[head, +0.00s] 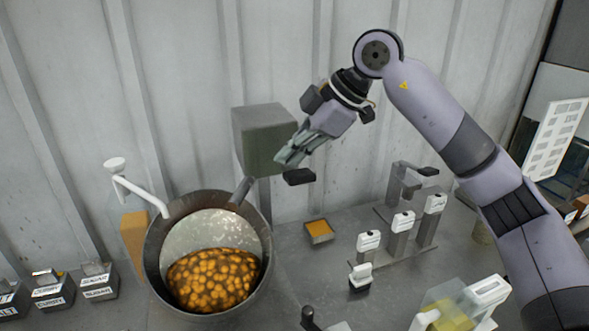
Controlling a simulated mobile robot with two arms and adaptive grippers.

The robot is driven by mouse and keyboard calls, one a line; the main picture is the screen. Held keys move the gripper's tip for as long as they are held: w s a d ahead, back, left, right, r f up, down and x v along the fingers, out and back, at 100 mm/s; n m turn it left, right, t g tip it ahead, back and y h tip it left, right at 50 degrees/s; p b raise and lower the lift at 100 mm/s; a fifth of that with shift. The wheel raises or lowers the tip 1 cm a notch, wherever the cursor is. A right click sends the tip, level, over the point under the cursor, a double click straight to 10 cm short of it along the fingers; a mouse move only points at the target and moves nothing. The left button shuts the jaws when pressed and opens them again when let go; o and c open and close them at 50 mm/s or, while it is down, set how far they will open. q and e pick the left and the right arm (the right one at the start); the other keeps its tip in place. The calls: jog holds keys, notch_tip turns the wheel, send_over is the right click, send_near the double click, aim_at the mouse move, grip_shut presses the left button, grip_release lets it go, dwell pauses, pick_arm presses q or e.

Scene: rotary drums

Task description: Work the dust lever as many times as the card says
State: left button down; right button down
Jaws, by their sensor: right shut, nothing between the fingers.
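My right gripper (287,156) is shut and empty. It is in front of the right side of a grey-green box (258,135) on a post by the wall. A flat black paddle (299,177), which looks like a lever end, sits just below my fingertips; I cannot tell whether they touch it. No lever label is readable. A small white card (360,275) stands on the table, its print too small to read. My left gripper is not in view.
A small orange-filled tray (319,232), labelled posts (398,238) and a clear container (450,305) are to the right. Labelled bins (99,284) stand at lower left.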

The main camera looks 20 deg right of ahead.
aim_at(295, 170)
jog(key=shift+s+f+b, duration=0.2)
jog(key=shift+f+b, duration=0.55)
jog(key=shift+f, duration=0.25)
jog(key=shift+s+f+b, duration=0.2)
jog(key=shift+f+b, duration=0.5)
jog(key=shift+f, duration=0.3)
dwell(1.0)
jog(key=shift+r, duration=0.15)
jog(key=shift+w+r+p, duration=0.1)
jog(key=shift+r+p, duration=0.9)
jog(key=shift+w+r+p, duration=0.15)
jog(key=shift+r+p, duration=0.45)
jog(key=shift+r, duration=0.05)
jog(key=shift+w+r+p, duration=0.15)
jog(key=shift+r+p, duration=0.4)
jog(key=shift+r, duration=0.1)
jog(key=shift+s+r, duration=0.1)
jog(key=shift+r, duration=0.1)
jog(key=shift+w+r, duration=0.1)
jog(key=shift+w, duration=0.1)
jog(key=r+p, duration=0.2)
jog(key=w+r+p, duration=0.1)
jog(key=r+p, duration=0.1)
jog(key=p, duration=0.1)
jog(key=shift+r, duration=0.35)
